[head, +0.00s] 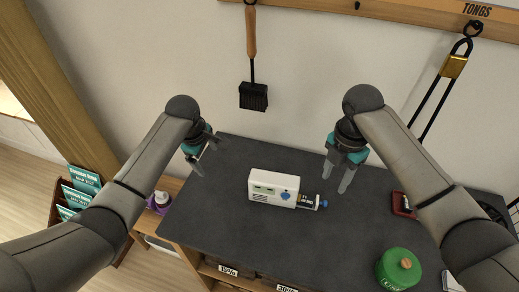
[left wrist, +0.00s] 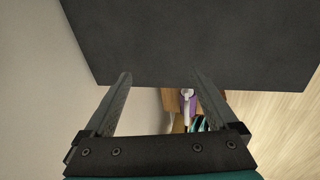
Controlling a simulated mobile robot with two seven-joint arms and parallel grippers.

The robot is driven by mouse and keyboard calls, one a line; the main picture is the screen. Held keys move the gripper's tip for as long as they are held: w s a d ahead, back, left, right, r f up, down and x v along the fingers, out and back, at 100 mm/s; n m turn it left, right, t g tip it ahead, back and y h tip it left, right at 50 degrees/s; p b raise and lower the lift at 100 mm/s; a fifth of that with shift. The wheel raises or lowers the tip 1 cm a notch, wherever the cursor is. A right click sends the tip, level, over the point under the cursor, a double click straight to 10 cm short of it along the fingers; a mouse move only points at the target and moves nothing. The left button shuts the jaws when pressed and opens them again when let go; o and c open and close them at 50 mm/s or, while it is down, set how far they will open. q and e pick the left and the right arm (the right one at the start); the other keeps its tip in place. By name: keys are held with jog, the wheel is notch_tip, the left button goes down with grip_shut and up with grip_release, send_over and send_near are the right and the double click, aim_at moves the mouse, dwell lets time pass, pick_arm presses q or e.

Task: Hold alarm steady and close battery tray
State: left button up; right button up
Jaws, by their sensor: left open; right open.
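The white alarm (head: 264,189) stands on the dark tabletop near its middle. Its battery tray (head: 311,201) sticks out of its right side, with a blue knob at the outer end. My left gripper (head: 207,163) is open and empty, to the left of the alarm and above the table's back left part. In the left wrist view the left gripper's fingers (left wrist: 160,82) are apart with nothing between them. My right gripper (head: 345,176) is open and empty, to the right of and behind the battery tray. The alarm is not in the left wrist view.
The dark tabletop (head: 220,215) is clear around the alarm; its edge also shows in the left wrist view (left wrist: 190,45). A green lidded tin (head: 398,270) stands at the front right. A red object (head: 402,204) lies at the right.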

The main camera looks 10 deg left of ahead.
pick_arm(q)
jog(key=d+r+g, duration=0.1)
jog(key=d+r, duration=0.4)
jog(key=d, duration=0.5)
jog(key=n+g, duration=0.1)
jog(key=g, duration=0.1)
send_near(266, 189)
jog(key=shift+w+a+r, duration=0.15)
jog(key=shift+w+r, duration=0.25)
jog(key=shift+w, duration=0.2)
jog(key=shift+w+a+r, duration=0.2)
jog(key=shift+w+r, duration=0.15)
jog(key=shift+w, duration=0.2)
jog(key=shift+d+f, duration=0.1)
jog(key=shift+f, duration=0.35)
notch_tip(266, 189, down, 14)
jog(key=shift+f, duration=0.1)
